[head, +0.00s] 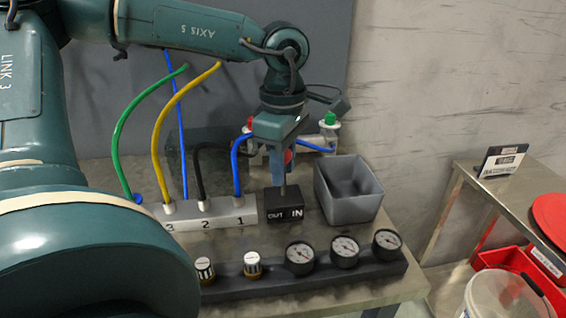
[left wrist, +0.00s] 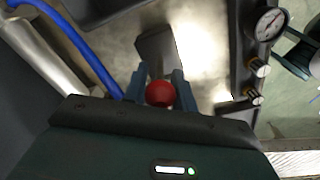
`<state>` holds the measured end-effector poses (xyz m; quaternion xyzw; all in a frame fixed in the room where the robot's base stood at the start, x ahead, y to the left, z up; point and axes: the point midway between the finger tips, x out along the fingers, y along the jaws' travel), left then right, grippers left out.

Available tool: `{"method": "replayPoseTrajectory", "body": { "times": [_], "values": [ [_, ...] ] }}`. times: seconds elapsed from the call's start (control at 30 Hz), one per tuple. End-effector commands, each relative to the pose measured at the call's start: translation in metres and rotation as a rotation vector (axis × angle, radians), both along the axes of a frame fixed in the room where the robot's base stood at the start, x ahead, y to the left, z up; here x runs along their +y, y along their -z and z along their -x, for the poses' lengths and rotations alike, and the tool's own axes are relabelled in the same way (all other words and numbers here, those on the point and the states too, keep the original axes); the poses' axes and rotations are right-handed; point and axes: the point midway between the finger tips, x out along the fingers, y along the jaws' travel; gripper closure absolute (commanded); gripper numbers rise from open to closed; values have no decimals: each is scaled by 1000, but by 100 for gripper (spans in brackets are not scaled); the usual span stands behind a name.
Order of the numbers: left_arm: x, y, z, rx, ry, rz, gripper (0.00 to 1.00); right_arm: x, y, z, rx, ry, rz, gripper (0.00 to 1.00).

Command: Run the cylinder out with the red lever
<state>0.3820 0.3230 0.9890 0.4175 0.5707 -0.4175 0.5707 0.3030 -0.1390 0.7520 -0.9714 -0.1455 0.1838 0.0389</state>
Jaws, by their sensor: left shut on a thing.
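The red lever has a round red knob (left wrist: 159,93), seen between my fingers in the left wrist view. Its thin stem (head: 283,188) rises close to upright from a black block (head: 284,206) marked OUT on the left and IN on the right. My left gripper (head: 282,167) comes down from above and is shut on the knob, which it mostly hides in the head view. Behind it, a green-capped fitting (head: 330,119) with a blue hose and a red fitting show; the cylinder itself is mostly hidden by my gripper. My right gripper is out of view.
A manifold (head: 215,214) numbered 3, 2, 1 carries several coloured hoses left of the lever block. A grey open bin (head: 350,205) stands close on its right. A dark front rail (head: 330,277) holds dials (head: 344,251) and knobs. A side table with red trays is at right.

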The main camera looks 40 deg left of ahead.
Motion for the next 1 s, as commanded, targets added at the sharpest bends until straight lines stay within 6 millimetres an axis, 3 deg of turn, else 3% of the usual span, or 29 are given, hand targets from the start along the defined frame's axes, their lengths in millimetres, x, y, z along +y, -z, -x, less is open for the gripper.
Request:
{"method": "replayPoseTrajectory", "body": {
  "times": [0.27,0.63,1.0],
  "values": [
    [0,0,0,-1,0,0,100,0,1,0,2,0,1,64],
    [2,2,2,-28,-2,23,100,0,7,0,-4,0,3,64],
    [6,10,7,-238,0,188,100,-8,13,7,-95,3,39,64]
  ]
}}
